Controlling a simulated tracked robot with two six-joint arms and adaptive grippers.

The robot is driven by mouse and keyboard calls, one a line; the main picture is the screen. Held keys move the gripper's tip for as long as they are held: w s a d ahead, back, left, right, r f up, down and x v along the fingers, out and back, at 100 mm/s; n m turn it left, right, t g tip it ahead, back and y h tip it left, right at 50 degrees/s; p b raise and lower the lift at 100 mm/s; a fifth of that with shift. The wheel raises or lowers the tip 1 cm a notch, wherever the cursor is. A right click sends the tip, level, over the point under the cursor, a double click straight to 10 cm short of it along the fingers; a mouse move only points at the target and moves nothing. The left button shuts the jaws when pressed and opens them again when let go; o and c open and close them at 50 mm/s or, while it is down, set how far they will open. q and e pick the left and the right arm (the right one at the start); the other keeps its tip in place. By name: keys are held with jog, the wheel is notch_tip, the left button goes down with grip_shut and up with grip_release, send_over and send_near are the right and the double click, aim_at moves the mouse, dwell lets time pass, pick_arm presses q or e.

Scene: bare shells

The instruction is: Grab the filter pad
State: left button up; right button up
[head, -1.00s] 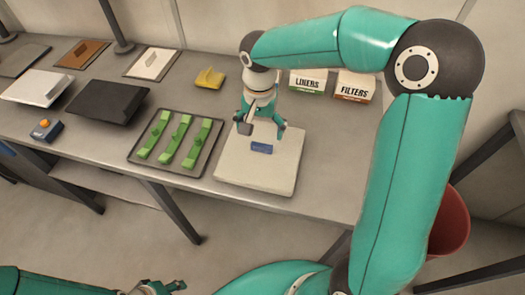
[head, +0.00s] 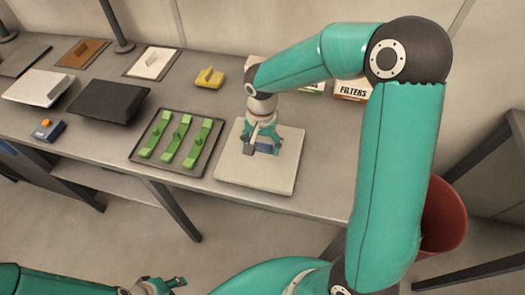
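No label shows whether this is the filter pad. My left gripper (head: 168,285) is low at the bottom edge, partly cut off and away from the table.
A dark tray (head: 207,157) with several green pieces is left of the pad. A yellow block (head: 209,77) sits behind. A FILTERS box (head: 353,90) stands at the back, and the box beside it is mostly hidden by my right arm. A red bin (head: 443,215) is at right.

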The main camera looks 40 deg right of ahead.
jog(key=c, duration=0.7)
jog(key=shift+r, duration=0.15)
